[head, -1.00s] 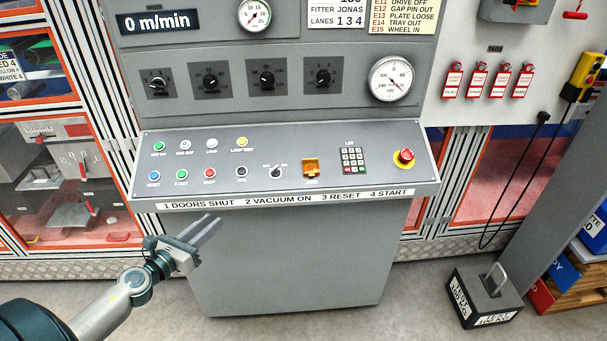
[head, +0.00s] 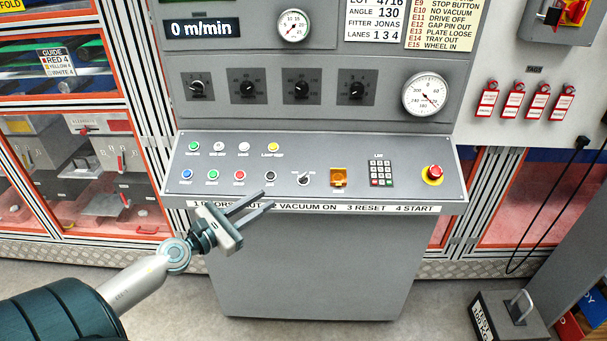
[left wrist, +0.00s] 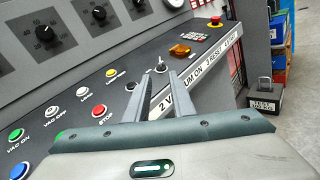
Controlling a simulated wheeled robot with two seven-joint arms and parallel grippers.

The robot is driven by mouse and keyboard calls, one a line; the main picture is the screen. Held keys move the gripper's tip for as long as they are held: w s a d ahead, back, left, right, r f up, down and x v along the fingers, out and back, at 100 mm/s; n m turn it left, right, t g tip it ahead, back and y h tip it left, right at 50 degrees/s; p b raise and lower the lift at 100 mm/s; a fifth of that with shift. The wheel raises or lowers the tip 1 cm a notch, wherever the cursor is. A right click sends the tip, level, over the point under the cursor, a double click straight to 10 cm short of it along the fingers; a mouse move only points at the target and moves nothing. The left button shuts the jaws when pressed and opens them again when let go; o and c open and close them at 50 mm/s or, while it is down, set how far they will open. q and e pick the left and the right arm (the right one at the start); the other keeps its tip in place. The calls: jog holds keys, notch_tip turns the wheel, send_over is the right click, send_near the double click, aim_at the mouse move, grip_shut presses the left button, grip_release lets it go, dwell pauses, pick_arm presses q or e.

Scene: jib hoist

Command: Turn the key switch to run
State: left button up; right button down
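The sloped panel carries a small rotary switch (head: 304,178) with marks around it, likely the key switch. It also shows in the left wrist view (left wrist: 161,66), just beyond my fingertips. Its exact setting is too small to read. My left gripper (head: 267,199) is open and empty, its two fingers apart, at the panel's lower front edge, left of and below the switch. In the left wrist view the fingers (left wrist: 160,82) point towards the switch without touching it. My right gripper is not in view.
Left of the switch are a black button (head: 270,175), a red stop button (head: 239,175) and other coloured buttons. Right of it are an orange switch (head: 338,178), a keypad (head: 381,173) and a red mushroom button (head: 434,173). A weight block (head: 510,318) stands on the floor.

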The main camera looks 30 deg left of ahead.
aim_at(303, 176)
pick_arm(q)
jog(key=w+d+p, duration=0.1)
jog(key=w, duration=0.3)
jog(key=w+p, duration=0.1)
jog(key=w, duration=0.4)
jog(key=w+d+p, duration=0.1)
jog(key=w+p, duration=0.1)
jog(key=w, duration=0.3)
jog(key=shift+d, duration=0.35)
jog(key=shift+w+d, duration=0.15)
jog(key=shift+w, duration=0.75)
grip_shut()
